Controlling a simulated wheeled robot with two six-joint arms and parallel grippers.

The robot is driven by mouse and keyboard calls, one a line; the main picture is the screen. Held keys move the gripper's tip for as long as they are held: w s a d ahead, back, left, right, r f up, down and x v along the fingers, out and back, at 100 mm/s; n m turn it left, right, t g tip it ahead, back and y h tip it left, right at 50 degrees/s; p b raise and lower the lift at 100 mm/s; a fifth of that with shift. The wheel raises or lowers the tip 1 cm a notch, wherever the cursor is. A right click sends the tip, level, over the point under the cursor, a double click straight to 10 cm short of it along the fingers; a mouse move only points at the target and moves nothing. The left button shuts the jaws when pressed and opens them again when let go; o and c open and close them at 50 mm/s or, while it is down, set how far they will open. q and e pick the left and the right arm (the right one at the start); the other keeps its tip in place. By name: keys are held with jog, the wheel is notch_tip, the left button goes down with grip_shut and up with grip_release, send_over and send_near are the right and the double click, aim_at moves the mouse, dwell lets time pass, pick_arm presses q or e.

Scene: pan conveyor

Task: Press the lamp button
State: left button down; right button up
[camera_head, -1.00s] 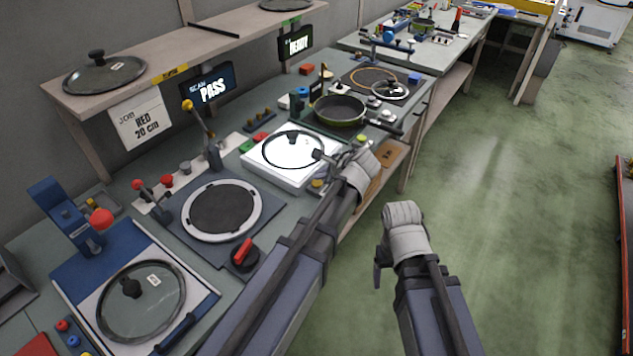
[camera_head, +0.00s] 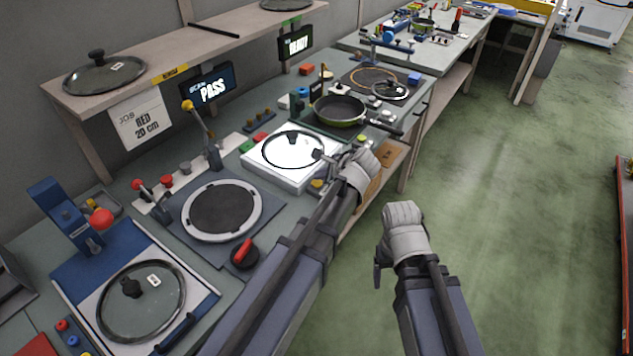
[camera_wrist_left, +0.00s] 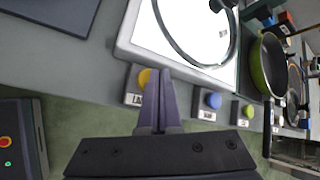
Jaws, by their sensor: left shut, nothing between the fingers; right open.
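The yellow lamp button (camera_wrist_left: 145,77) sits on a grey block with a partly covered label starting "LA", at the front edge of the bench. It also shows in the head view (camera_head: 317,184), below the white light box. My left gripper (camera_wrist_left: 160,76) is shut and empty. In the left wrist view its fingertips overlap the right side of the button; I cannot tell whether they touch it. In the head view the left gripper (camera_head: 333,159) is over the front edge of the light box. My right gripper (camera_head: 382,277) is open, away from the bench, its fingers mostly hidden.
The white light box (camera_wrist_left: 150,40) with a glass lid (camera_wrist_left: 232,45) lies just behind the button. A blue button (camera_wrist_left: 213,101) and a yellow-green button (camera_wrist_left: 248,111) stand to its right. A green pan (camera_head: 340,110) is farther along. Open floor lies in front.

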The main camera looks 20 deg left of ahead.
aim_at(320, 184)
pick_arm(q)
jog(key=shift+f, duration=0.1)
jog(key=shift+f+b, duration=0.35)
jog(key=shift+b, duration=0.1)
jog(key=shift+f, duration=0.15)
dwell(0.5)
jog(key=shift+r+p, duration=0.45)
jog(key=shift+r, duration=0.2)
notch_tip(320, 184, up, 6)
jog(key=p, duration=0.6)
